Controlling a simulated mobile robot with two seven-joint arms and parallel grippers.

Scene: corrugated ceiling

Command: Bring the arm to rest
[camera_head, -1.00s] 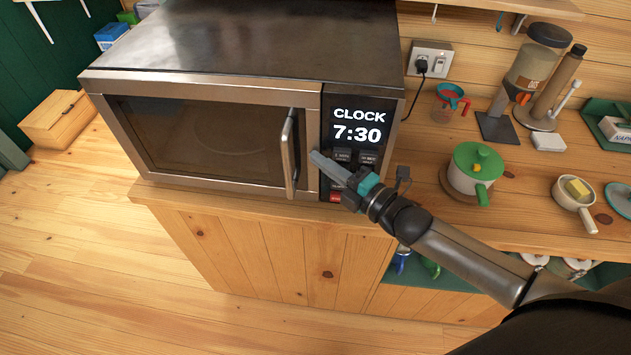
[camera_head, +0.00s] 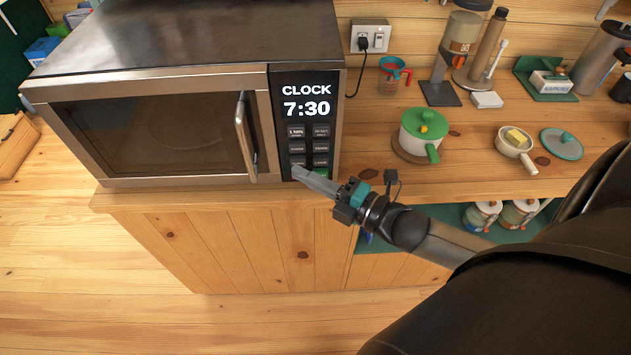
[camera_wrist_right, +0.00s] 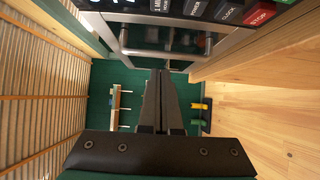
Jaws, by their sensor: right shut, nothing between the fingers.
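My right gripper (camera_head: 303,174) is shut and empty. In the head view its fingertips show in front of the lower part of the microwave's button panel. I cannot tell whether they touch it. In the right wrist view the closed fingers (camera_wrist_right: 160,85) point away from the camera, below the panel buttons (camera_wrist_right: 228,12). The microwave (camera_head: 160,120) stands on the wooden counter with its door shut, and its display reads CLOCK 7:30. My right arm comes in from the lower right. My left gripper is not in view.
On the counter right of the microwave are a white pot with a green lid (camera_head: 422,135), a small pan (camera_head: 513,143), a measuring cup (camera_head: 389,80) and a coffee grinder (camera_head: 458,45). Jars (camera_head: 481,214) sit on a shelf below. The wooden floor (camera_head: 100,300) at lower left is clear.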

